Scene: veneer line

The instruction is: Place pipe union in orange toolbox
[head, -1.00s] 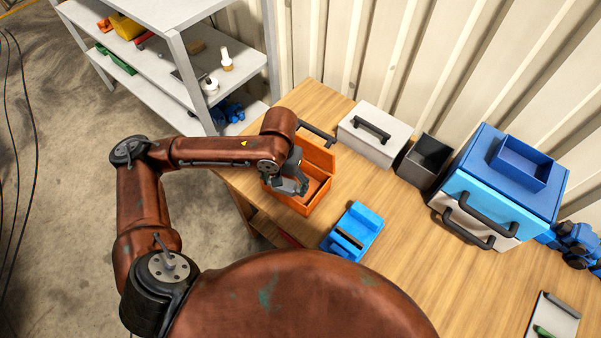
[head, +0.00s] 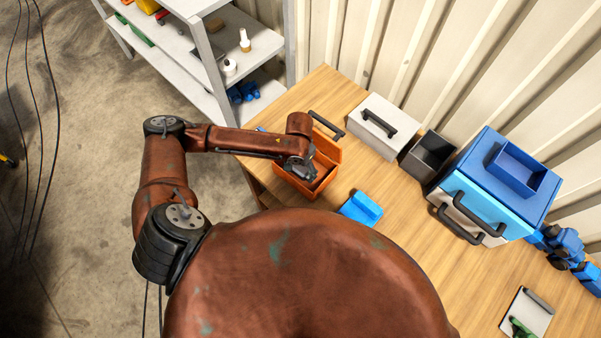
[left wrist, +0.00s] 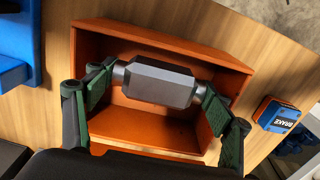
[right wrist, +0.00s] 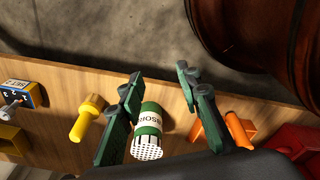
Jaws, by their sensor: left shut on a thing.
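The pipe union (left wrist: 160,83) is a grey metal piece with a hexagonal body and narrower round ends. My left gripper (left wrist: 160,92) is shut on it, with one green finger at each end. The orange toolbox (left wrist: 155,134) is open and lies behind the union in the left wrist view. In the head view the toolbox (head: 326,150) stands at the table's left end, and my left gripper (head: 298,168) is over it. The exact height of the union is unclear. My right gripper (right wrist: 163,95) shows in the right wrist view, its fingers apart.
A green and white cylinder (right wrist: 148,130) shows between the right fingers, apart from the right one. Yellow (right wrist: 88,117) and orange (right wrist: 240,128) pieces lie nearby. A blue item (head: 361,208), white box (head: 383,126), dark bin (head: 430,157) and blue toolbox (head: 500,205) stand on the table.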

